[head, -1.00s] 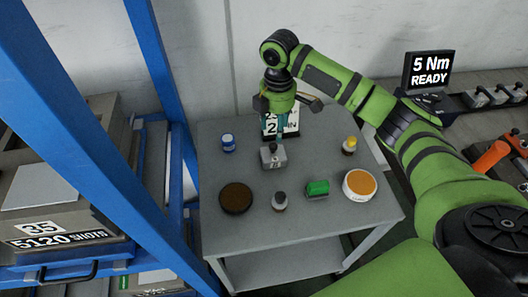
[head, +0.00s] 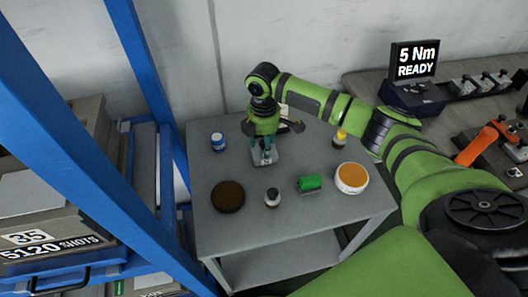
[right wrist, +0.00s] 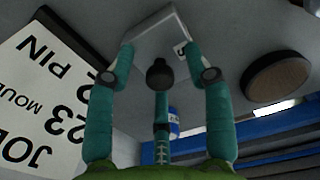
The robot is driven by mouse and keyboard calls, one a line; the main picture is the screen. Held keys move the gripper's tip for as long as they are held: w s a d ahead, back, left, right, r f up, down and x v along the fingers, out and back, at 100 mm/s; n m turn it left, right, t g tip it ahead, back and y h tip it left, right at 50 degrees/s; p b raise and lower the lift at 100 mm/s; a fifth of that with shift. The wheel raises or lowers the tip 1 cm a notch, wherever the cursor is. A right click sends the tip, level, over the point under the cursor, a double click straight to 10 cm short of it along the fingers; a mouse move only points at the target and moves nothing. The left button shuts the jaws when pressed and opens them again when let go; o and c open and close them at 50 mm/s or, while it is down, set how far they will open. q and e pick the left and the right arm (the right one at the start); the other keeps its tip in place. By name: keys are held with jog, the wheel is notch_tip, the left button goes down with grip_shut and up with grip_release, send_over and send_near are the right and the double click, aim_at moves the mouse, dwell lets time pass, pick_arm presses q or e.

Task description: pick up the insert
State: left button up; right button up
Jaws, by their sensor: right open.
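The insert (head: 266,158), a small grey metal block, stands on the grey table. In the right wrist view the insert (right wrist: 160,32) shows as a light grey block at the top, near the fingertips. My right gripper (head: 263,150) points down over the insert in the head view, its teal fingers open. In the right wrist view my right gripper (right wrist: 158,62) has a finger on either side of the block and a third in the middle. I cannot tell whether the fingers touch it. The gripper hides the block's top in the head view. My left gripper is not in view.
On the table (head: 320,215) stand a blue jar (head: 217,141), brown disc (head: 228,196), dark-capped bottle (head: 272,197), green block (head: 309,184), orange-topped tub (head: 351,178) and yellow-capped bottle (head: 339,138). A job card (right wrist: 42,95) is behind the gripper. A blue rack (head: 150,80) stands left.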

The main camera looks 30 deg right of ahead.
grip_shut()
jog(key=shift+r, duration=0.1)
